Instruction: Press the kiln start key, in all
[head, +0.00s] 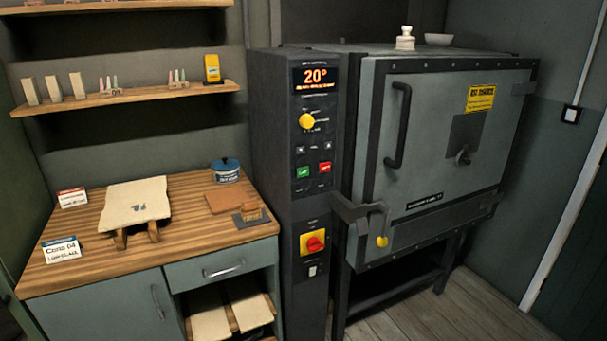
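The kiln's dark control column (298,130) stands left of the kiln (440,150). Its display (316,78) glows orange and reads 20°, with a smaller unreadable line below. A green key (303,173), probably the start key, sits beside a red key (325,168); their lettering is too small to read. A yellow knob (307,121) is above them, and a red rotary switch on a yellow plate (314,243) is lower down. The kiln door (440,130) looks shut, with a latch (362,212) at its lower left. My gripper is not in view.
Bare floor (470,310) shows at the lower right.

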